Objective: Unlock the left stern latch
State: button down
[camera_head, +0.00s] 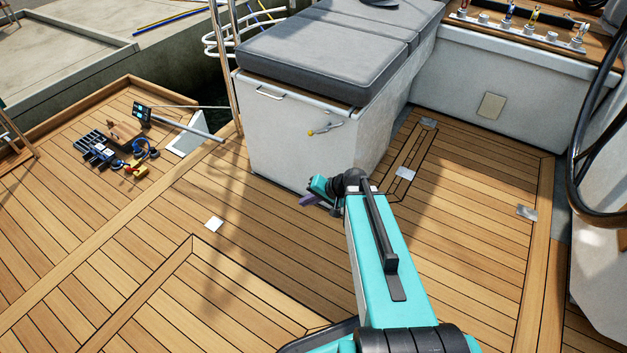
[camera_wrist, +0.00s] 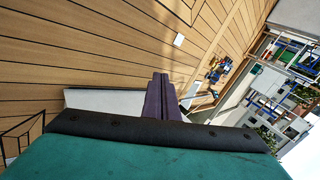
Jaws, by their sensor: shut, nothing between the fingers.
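A small metal latch lever with a yellow tip (camera_head: 322,130) is fixed to the end face of the white cushioned bench (camera_head: 290,150), just under its top edge. I cannot tell from its look whether it is locked. My gripper (camera_head: 307,200) is in front of the bench, lower than the lever and apart from it. Its purple fingers (camera_wrist: 162,92) are together and empty in the wrist view, pointing over the planked deck. I cannot make out the latch in the wrist view.
A metal bar handle (camera_head: 270,94) is on the bench left of the lever. Tools (camera_head: 115,145) lie on the deck at left, by a thin rail post (camera_head: 226,70). A dark wheel rim (camera_head: 580,150) stands at right. The planked deck in front is mostly clear.

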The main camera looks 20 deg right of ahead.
jog(key=s+a+r+n+g+h+p, duration=0.1)
jog(key=s+a+r+n+g+p, duration=0.2)
jog(key=s+p, duration=0.6)
jog(key=s+a+r+n+g+p, duration=0.1)
jog(key=s+a+g+p, duration=0.35)
jog(key=s+p, duration=0.35)
jog(key=s+r+n+g+h+p, duration=0.1)
jog(key=s+r+g+h+p, duration=0.1)
jog(key=s+r+p, duration=0.2)
jog(key=s+r+n+g+h+p, duration=0.2)
jog(key=s+r+p, duration=0.3)
jog(key=s+p, duration=0.6)
jog(key=shift+s, duration=1.25)
